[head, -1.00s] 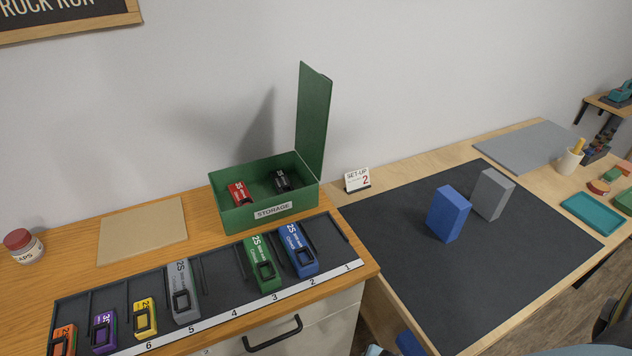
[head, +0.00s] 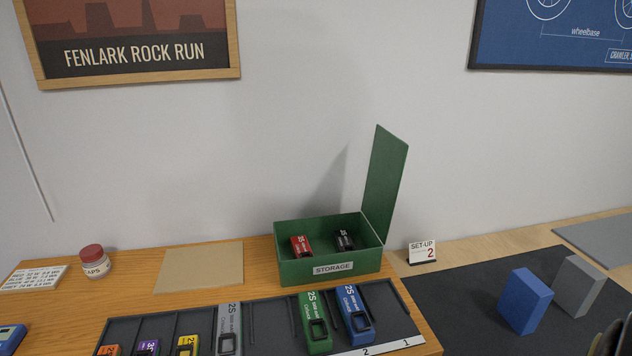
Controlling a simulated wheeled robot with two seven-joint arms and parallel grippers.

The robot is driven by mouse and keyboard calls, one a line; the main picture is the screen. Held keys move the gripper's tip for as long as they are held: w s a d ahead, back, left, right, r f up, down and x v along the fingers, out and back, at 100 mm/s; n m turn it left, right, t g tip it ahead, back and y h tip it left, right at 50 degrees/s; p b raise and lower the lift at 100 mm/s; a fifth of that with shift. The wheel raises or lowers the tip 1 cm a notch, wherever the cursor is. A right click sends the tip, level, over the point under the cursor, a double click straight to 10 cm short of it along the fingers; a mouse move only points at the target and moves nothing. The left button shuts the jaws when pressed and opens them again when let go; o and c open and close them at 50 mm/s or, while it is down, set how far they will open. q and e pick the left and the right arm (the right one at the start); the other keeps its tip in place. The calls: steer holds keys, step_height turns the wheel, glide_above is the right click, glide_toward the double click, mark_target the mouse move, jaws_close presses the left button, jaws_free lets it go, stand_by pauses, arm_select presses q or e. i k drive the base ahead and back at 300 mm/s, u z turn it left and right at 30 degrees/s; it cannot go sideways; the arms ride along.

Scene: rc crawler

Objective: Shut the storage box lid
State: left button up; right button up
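The green storage box (head: 295,271) stands on the wooden counter against the wall in the head view. Its lid (head: 385,185) stands open, upright and tilted slightly outward at the box's right side. A red battery pack (head: 301,246) and a black battery pack (head: 344,240) lie inside. Neither of my grippers can be made out in view. A dark rounded shape shows at the bottom right edge, too cut off to identify.
A dark slotted tray (head: 270,322) with several coloured packs lies in front of the box. A set-up card (head: 422,253) stands right of it. A blue block (head: 525,301) and a grey block (head: 578,286) stand on the dark mat. A bare tan board (head: 200,267) lies left.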

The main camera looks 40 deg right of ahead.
mark_target(388, 155)
steer(key=u, duration=1.25)
steer(key=k, duration=2.3)
steer(key=z, duration=1.5)
steer(key=i, duration=0.95)
steer(key=z, duration=0.05)
